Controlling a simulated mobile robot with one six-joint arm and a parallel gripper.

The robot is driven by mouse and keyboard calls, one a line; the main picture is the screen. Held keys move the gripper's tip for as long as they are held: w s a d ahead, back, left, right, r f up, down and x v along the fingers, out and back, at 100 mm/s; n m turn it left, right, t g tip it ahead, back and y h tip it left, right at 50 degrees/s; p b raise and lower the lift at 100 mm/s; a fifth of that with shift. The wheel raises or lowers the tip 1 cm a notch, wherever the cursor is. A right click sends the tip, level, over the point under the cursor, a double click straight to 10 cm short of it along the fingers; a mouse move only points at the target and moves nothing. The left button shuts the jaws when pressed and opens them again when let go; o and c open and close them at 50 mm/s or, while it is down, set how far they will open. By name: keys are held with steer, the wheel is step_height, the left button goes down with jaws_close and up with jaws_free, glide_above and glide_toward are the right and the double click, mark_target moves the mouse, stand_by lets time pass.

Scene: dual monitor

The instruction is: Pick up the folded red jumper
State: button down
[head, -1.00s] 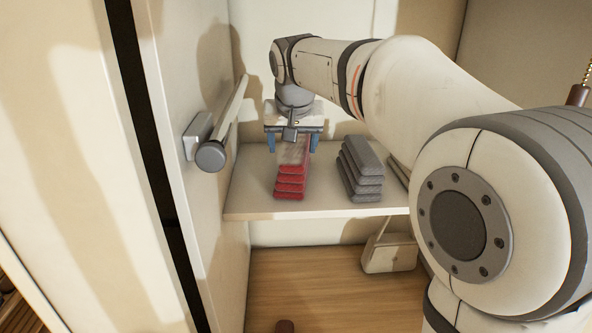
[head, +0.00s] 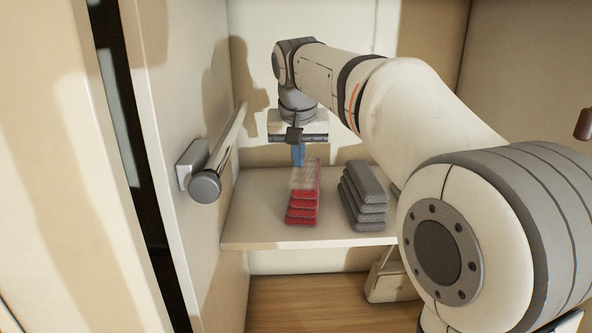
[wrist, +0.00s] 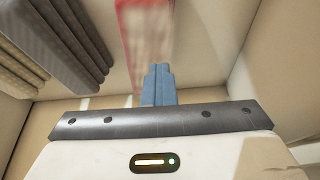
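A stack of folded red clothing (head: 302,208) lies on the left part of the cupboard shelf. Its top looks pale and speckled, so I cannot tell the separate pieces there. My gripper (head: 298,163) points down at the back end of the stack's top. Its two blue fingers are together, and I see nothing between them. In the wrist view the shut fingertips (wrist: 158,72) overlap the blurred red-and-white top piece (wrist: 146,35), which is wider than both fingers together. Whether they touch it is unclear.
A stack of grey folded clothing (head: 363,200) stands close on the right. The shelf (head: 250,225) has bare room left of the red stack. A pale bag (head: 388,285) is below.

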steer(key=v, duration=0.3)
steer(key=shift+w+r, duration=0.1)
steer(key=shift+w, duration=0.2)
steer(key=shift+w+r, duration=0.15)
steer(key=shift+r, duration=0.5)
steer(key=c, duration=2.2)
jaws_free()
steer(key=shift+c, duration=2.2)
jaws_free()
steer(key=shift+r, duration=0.15)
